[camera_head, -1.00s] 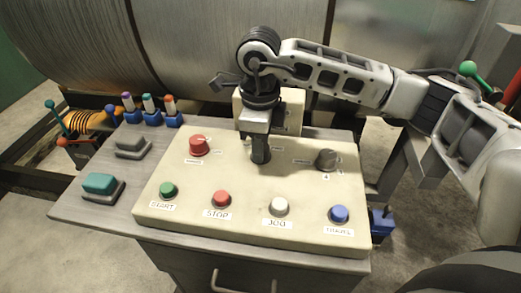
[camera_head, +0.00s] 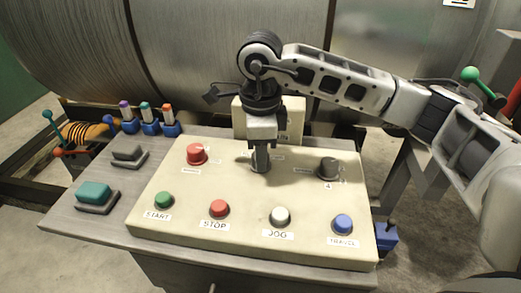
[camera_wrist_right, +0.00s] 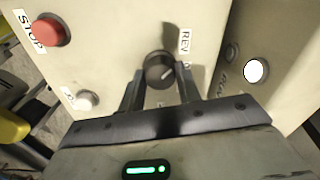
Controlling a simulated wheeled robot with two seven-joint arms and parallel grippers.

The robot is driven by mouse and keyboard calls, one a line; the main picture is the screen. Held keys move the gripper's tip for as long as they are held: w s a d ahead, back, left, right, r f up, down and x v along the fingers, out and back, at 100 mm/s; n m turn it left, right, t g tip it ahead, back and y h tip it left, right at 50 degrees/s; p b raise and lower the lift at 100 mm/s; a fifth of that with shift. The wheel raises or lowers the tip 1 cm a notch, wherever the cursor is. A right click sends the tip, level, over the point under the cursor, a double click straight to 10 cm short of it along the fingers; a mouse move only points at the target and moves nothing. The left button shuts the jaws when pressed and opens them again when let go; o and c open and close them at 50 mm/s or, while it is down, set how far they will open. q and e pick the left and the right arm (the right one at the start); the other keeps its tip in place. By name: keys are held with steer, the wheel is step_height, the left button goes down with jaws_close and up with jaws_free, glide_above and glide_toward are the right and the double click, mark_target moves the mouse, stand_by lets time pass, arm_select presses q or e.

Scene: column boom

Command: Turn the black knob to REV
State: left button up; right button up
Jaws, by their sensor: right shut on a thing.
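My right gripper (camera_head: 260,165) reaches down to the middle of the cream control panel (camera_head: 190,232). In the right wrist view its fingers (camera_wrist_right: 160,88) are shut on the black knob (camera_wrist_right: 159,66), one on each side. The knob is round and dark, with a pale pointer mark towards the right of its face. The REV label (camera_wrist_right: 185,41) is above and to the right of it in that view. The mark appears to point to the right, below the REV label; its exact angle is unclear. In the head view the gripper mostly hides the knob. My left gripper is not in view.
A red knob (camera_head: 197,154) and a dark grey knob (camera_head: 328,168) flank the gripper. START (camera_head: 163,200), STOP (camera_head: 219,208), JOG (camera_head: 280,215) and TRAVEL (camera_head: 343,223) buttons line the front. A cream box (camera_head: 293,122) stands behind, and a large metal drum (camera_head: 190,50) beyond.

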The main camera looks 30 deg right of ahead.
steer(key=o, duration=1)
steer(key=shift+r, duration=0.1)
steer(key=r, duration=1)
steer(key=r+p, duration=0.1)
steer(key=r, duration=0.5)
steer(key=shift+s+a, duration=0.15)
steer(key=shift+s, duration=0.1)
steer(key=shift+f, duration=0.1)
